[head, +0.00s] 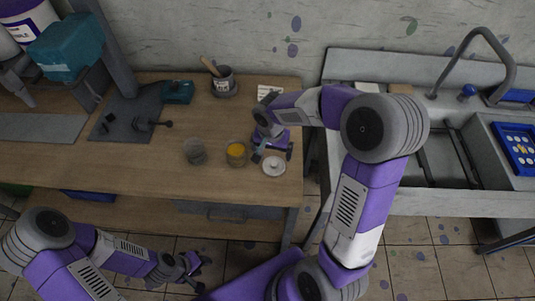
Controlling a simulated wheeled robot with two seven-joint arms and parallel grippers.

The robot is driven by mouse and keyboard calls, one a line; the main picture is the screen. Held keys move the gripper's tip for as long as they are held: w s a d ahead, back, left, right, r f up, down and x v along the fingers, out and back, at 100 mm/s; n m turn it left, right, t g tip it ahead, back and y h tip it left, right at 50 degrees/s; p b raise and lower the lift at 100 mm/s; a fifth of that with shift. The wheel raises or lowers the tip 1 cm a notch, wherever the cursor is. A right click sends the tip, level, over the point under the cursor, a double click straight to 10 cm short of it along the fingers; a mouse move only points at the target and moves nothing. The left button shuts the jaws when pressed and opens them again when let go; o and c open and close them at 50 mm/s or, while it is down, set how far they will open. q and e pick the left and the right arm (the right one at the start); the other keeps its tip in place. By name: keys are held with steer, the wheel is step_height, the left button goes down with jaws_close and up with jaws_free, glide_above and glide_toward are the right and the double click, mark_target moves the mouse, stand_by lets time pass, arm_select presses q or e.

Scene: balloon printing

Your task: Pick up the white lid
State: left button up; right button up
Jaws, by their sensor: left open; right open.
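The white lid (274,167) is a small round disc with a knob. It lies on the wooden table (110,165) near the table's front right corner. My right gripper (272,154) is open just behind the lid, with its fingers close to the lid's far edge; I cannot tell whether they touch it. My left gripper (192,268) is open and empty, low in front of the table. The far side of the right gripper is hidden by its own arm.
A jar with yellow contents (236,153) and a clear glass jar (195,152) stand left of the lid. A cup with a wooden tool (222,82) and a teal box (178,92) stand farther back. A sink (450,155) is at right.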

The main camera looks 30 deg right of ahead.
mark_target(274, 164)
steer(key=shift+w+f, duration=0.1)
steer(key=shift+f, duration=0.6)
steer(key=shift+s+d+f, duration=0.15)
steer(key=shift+s+f, duration=0.2)
steer(key=shift+f, duration=0.25)
steer(key=f, duration=0.1)
steer(key=f+b, duration=0.1)
steer(key=f, duration=0.2)
steer(key=shift+w+d+f, duration=0.25)
steer(key=c, duration=0.8)
